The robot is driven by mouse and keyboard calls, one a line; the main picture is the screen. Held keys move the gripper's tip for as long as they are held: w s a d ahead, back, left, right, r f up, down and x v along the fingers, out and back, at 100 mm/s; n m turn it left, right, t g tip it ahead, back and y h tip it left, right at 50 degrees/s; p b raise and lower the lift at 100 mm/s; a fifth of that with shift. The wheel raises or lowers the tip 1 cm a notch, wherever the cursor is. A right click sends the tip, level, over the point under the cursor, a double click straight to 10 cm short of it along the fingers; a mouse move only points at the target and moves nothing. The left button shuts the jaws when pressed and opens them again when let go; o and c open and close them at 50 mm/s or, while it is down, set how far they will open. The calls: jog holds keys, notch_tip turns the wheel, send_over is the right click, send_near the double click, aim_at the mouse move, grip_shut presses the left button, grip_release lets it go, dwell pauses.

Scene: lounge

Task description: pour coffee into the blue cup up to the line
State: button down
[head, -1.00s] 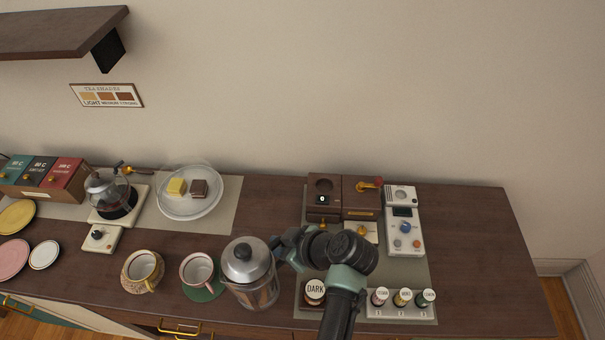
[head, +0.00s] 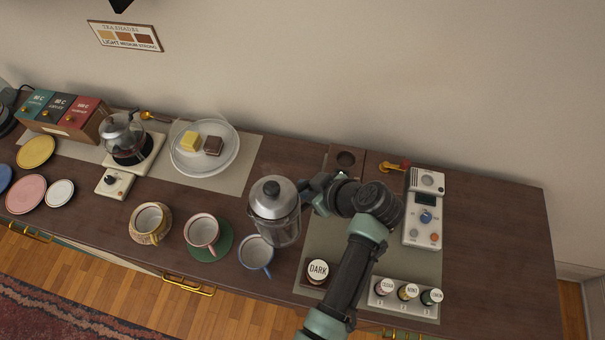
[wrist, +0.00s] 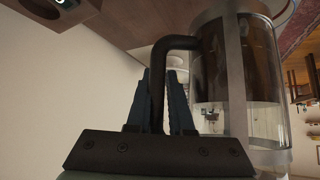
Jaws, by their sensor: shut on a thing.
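The blue cup (head: 256,255) stands on the counter near its front edge, to the right of the pink cup. My gripper (head: 318,190) is shut on the black handle of a glass coffee press (head: 276,212) with a metal lid. The press is behind the blue cup and overlaps its upper right in the head view. It looks about upright; whether it touches the counter I cannot tell. In the wrist view the handle passes between my fingers (wrist: 162,95), and the press (wrist: 238,85) holds dark coffee. The cup's inside and line are not clearly visible.
A pink cup (head: 202,232) on a green saucer and a patterned cup (head: 150,222) stand to the left. A DARK jar (head: 317,270) and several small jars (head: 407,292) stand right. A plate (head: 204,165) with two blocks lies behind.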

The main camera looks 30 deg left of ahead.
jog(key=shift+w+f+b, duration=0.2)
jog(key=shift+f+b, duration=1.05)
jog(key=shift+f, duration=0.35)
jog(key=shift+w+d+f+n+t+h+b, duration=0.15)
jog(key=shift+w+f+n+t+h+b, duration=0.15)
jog(key=shift+f+b, duration=0.25)
jog(key=shift+w+d+f+n+t+h+b, duration=0.1)
jog(key=shift+w+f+n+t+b, duration=0.05)
jog(key=shift+f+t+b, duration=0.35)
jog(key=shift+w+d+f+n+t+h+b, duration=0.2)
jog(key=shift+w+f+n+t+b, duration=0.1)
jog(key=shift+f+b, duration=0.25)
jog(key=shift+r+n+t+h+p, duration=0.2)
jog(key=shift+r+n+t+h, duration=0.25)
jog(key=shift+r+n+t, duration=0.5)
jog(key=shift+r+n+t+h+p, duration=0.25)
jog(key=shift+r+t+h, duration=0.35)
jog(key=shift+t, duration=0.75)
jog(key=shift+r, duration=0.1)
jog(key=shift+r+n+t+b, duration=0.2)
jog(key=shift+n+t+b, duration=0.1)
jog(key=shift+t, duration=0.1)
